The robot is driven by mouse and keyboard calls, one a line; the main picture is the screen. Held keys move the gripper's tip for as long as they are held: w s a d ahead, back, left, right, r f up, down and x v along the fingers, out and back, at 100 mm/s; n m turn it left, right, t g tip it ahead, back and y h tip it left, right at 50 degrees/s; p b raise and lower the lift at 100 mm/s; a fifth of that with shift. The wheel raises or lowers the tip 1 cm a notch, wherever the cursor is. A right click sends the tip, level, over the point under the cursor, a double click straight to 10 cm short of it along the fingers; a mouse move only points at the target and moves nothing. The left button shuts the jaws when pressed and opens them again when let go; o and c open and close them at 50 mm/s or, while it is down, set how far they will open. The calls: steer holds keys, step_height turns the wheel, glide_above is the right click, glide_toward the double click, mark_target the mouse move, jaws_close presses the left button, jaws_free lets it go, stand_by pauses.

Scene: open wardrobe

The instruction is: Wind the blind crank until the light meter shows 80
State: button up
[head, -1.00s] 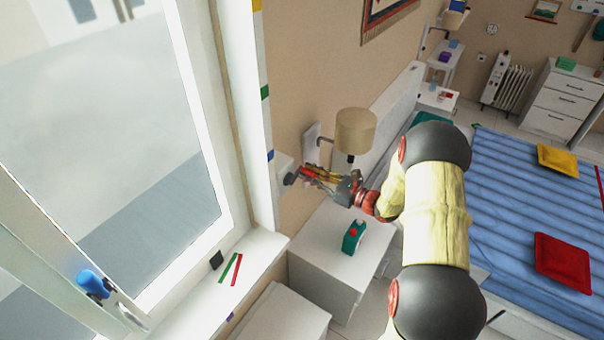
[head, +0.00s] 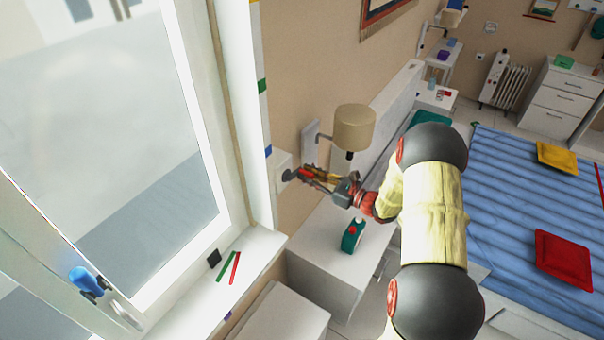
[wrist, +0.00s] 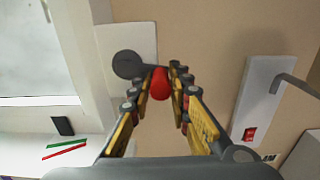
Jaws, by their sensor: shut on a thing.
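The blind crank has a dark round hub (wrist: 128,64) and a red knob (wrist: 160,84), on a white wall box (head: 281,174) beside the window. My gripper (wrist: 160,72) is shut on the red knob, with one yellow and black finger on each side of it. In the head view my gripper (head: 303,174) reaches left to the crank, and its fingers partly hide the knob. A small dark panel (head: 214,258) stands on the window sill; I cannot tell whether it is the light meter. No light reading is legible.
Green and red strips (head: 229,268) lie on the sill. The bed (head: 520,205) is at right.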

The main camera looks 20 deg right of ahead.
steer(key=shift+s+a+f+b, duration=0.1)
steer(key=shift+a+f+b, duration=0.1)
steer(key=shift+f, duration=0.25)
steer(key=shift+s+a+f+b, duration=0.1)
steer(key=shift+f+b, duration=0.1)
steer(key=shift+f, duration=0.2)
steer(key=shift+o, duration=0.4)
steer(key=shift+s+a+f+b, duration=0.25)
steer(key=shift+a+f+b, duration=0.15)
steer(key=shift+a+f, duration=0.15)
steer(key=shift+c, duration=0.4)
steer(key=shift+a, duration=0.1)
